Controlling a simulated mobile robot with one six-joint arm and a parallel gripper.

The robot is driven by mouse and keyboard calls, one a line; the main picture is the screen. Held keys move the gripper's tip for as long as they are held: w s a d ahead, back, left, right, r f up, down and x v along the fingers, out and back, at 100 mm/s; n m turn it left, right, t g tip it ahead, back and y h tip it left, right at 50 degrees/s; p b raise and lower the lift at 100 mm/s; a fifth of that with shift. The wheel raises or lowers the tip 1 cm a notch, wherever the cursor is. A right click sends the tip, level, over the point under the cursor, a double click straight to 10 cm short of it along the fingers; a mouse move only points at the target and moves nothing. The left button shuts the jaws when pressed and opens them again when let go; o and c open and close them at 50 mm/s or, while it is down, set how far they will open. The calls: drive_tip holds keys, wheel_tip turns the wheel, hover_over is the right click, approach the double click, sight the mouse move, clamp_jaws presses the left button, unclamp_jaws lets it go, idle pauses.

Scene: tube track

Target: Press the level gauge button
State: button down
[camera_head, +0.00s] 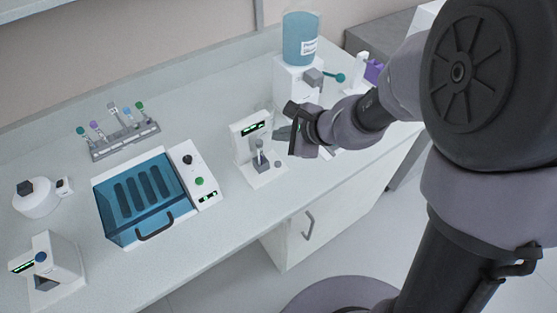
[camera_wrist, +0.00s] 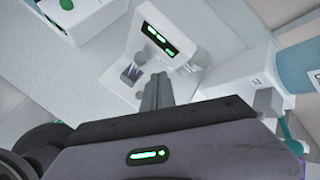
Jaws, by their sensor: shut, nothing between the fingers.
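A white device with a lit green display (camera_head: 255,128), which I take for the level gauge, stands on the bench right of the middle. A small tube stands in its grey holder (camera_head: 260,163). A small grey round spot, perhaps its button (camera_head: 278,163), shows on its base in the head view. The device (camera_wrist: 140,40) also shows in the wrist view. My gripper (camera_head: 284,134) is beside and above its right side in the head view. In the wrist view its fingers (camera_wrist: 157,88) are together and empty, pointing over the device's base. I cannot tell whether they touch it.
A blue-lidded box (camera_head: 145,200) with a control panel stands left of the device. A tube rack (camera_head: 125,142) stands behind it. A dispenser with a blue tank (camera_head: 300,42) stands behind my gripper. Another displayed device with a blue button (camera_head: 62,262) is at the bottom left.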

drive_tip(key=b, duration=0.7)
hover_over(281, 166)
wheel_tip(281, 166, down, 8)
drive_tip(key=shift+f, duration=0.25)
drive_tip(key=shift+f, duration=0.1)
idle(1.3)
drive_tip(key=shift+f+b, duration=0.3)
drive_tip(key=shift+b, duration=0.4)
drive_tip(key=shift+s+f+b, duration=0.1)
drive_tip(key=shift+f+b, duration=0.4)
drive_tip(key=shift+b, duration=0.05)
drive_tip(key=shift+r, duration=0.1)
idle(0.5)
drive_tip(key=shift+r+p, duration=0.65)
drive_tip(key=shift+r, duration=0.15)
drive_tip(key=shift+r, duration=0.1)
